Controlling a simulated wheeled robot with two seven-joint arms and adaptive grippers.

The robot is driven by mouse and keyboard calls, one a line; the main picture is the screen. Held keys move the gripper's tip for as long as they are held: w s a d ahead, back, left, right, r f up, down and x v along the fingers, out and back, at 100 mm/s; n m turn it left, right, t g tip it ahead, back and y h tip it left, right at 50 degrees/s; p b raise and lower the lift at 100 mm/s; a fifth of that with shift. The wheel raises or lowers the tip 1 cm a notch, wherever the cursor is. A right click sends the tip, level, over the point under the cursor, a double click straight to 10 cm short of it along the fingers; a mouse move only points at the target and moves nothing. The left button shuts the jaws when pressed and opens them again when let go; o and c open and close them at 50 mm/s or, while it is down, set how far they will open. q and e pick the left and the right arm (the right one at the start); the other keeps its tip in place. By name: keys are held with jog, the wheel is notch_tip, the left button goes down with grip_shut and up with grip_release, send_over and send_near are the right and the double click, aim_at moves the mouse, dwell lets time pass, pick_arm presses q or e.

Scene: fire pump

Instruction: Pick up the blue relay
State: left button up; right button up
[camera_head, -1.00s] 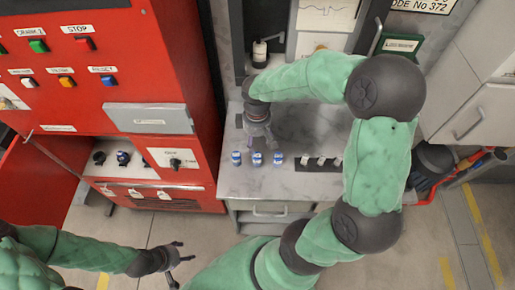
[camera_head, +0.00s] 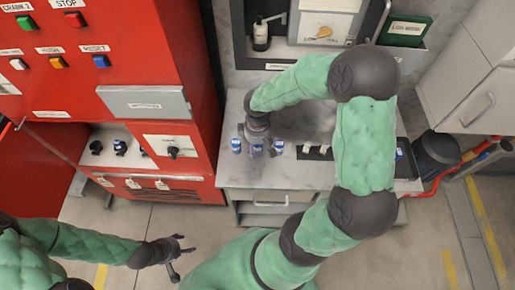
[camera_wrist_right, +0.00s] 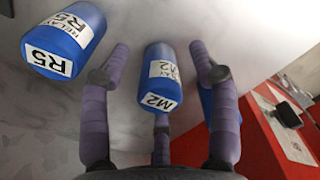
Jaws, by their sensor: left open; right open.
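Three blue relays with white labels stand in a row on the grey worktop (camera_head: 240,180): a left one (camera_head: 236,145), a middle one partly hidden by my gripper, and a right one (camera_head: 278,146). My right gripper (camera_head: 257,145) is open over the middle relay. In the right wrist view, the relay marked M2 (camera_wrist_right: 160,80) sits between my open fingers (camera_wrist_right: 160,60), with no clear grip. A relay marked R5 (camera_wrist_right: 60,45) stands to the left, outside the fingers. Another blue one is mostly hidden behind the right finger. My left gripper (camera_head: 178,258) is open and empty above the floor.
A dark tray with white pieces (camera_head: 315,149) lies right of the relays, partly hidden by my right arm. The red cabinet (camera_head: 190,70) stands close on the left, with an open compartment (camera_head: 118,150). A dark bottle (camera_head: 261,35) stands on the recessed shelf behind.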

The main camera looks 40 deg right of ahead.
grip_shut()
dwell(0.4)
jog(key=shift+r, duration=0.5)
notch_tip(320, 180, up, 2)
jog(key=shift+r+p, duration=0.1)
jog(key=shift+p, duration=0.5)
jog(key=s+a+r+p, duration=0.4)
jog(key=a+r, duration=0.5)
jog(key=a, duration=0.4)
jog(key=shift+s+r, duration=0.4)
